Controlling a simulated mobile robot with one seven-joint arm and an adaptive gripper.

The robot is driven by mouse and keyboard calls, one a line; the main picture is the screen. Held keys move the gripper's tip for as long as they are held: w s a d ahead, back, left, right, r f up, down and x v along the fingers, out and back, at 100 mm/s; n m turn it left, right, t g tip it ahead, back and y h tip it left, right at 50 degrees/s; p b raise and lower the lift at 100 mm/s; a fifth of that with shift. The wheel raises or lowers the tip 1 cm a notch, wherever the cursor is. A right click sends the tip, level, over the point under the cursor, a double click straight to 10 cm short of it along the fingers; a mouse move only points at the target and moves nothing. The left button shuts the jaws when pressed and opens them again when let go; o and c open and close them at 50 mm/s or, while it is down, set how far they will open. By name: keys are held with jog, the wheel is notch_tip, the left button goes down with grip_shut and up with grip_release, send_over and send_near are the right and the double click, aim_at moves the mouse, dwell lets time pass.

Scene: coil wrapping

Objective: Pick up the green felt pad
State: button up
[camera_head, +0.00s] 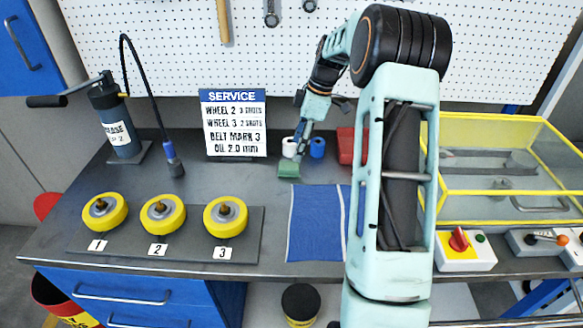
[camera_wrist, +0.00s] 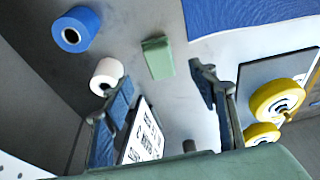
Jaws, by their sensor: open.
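The green felt pad (camera_head: 288,170) lies on the grey workbench, just behind the top left corner of the blue cloth. In the wrist view the pad (camera_wrist: 158,58) shows as a small green block, beyond the fingertips and roughly in line with the gap between them. My gripper (camera_head: 301,140) is above and slightly behind the pad in the head view. In the wrist view my gripper (camera_wrist: 160,80) has its two fingers wide apart with nothing between them. The pad is apart from both fingers.
A white roll (camera_head: 290,147) and a blue roll (camera_head: 317,147) stand close behind the pad. A red bin (camera_head: 346,146) is to their right. The service sign (camera_head: 233,123) stands left. The blue cloth (camera_head: 315,222) lies in front. Yellow wheels (camera_head: 225,216) sit on a plate at left front.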

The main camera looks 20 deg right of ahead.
aim_at(290, 165)
jog(key=p+x, duration=0.1)
jog(key=x, duration=0.7)
jog(key=shift+w, duration=0.15)
jog(key=c, duration=1.3)
jog(key=shift+c, duration=0.2)
